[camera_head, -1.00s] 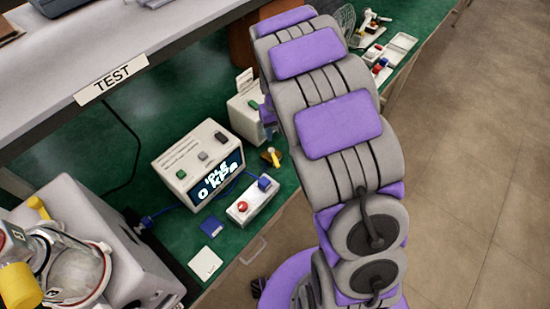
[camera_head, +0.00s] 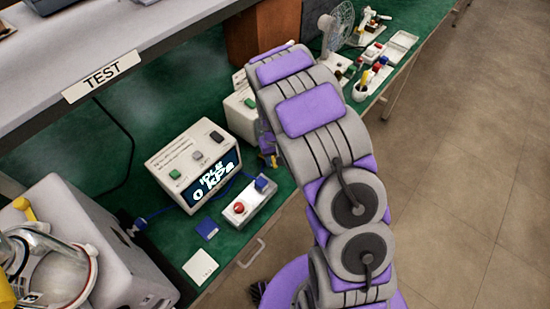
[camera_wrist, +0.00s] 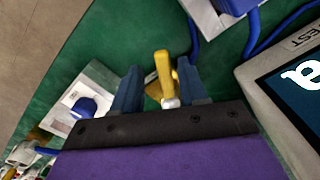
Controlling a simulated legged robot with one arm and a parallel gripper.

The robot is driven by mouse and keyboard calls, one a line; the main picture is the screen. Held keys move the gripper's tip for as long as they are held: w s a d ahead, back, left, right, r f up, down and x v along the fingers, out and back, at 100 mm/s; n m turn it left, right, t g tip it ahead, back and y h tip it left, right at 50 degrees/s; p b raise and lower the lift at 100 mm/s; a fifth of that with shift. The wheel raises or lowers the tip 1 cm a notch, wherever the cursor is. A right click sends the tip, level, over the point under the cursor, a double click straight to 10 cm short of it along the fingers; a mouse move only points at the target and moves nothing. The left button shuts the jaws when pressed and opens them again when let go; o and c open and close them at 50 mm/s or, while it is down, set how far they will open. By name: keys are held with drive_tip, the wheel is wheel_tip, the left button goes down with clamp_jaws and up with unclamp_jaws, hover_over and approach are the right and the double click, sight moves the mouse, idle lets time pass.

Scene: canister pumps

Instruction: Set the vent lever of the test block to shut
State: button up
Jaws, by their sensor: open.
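A yellow lever (camera_wrist: 163,70) stands between the two blue fingers of my gripper (camera_wrist: 158,64) in the wrist view. The fingers are open, one on each side of it, and I cannot tell whether either touches it. A pale piece shows at the lever's near end, and the block under it is mostly hidden by my gripper. In the head view a little yellow (camera_head: 274,160) shows beside the end of my arm; the arm hides most of the rest there. The lever's marked positions cannot be read.
The tester (camera_head: 196,165) reads IDLE, 0 kPa. A white box (camera_head: 250,202) with a red button and blue part stands before it. A blue hose (camera_wrist: 195,35) runs close by. Another white box (camera_wrist: 92,90) with a blue knob is left of my gripper. The TEST shelf (camera_head: 50,85) overhangs the bench.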

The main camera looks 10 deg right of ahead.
drive_tip(key=shift+a, duration=0.45)
drive_tip(key=shift+c, duration=0.9)
drive_tip(key=shift+d, duration=0.2)
clamp_jaws()
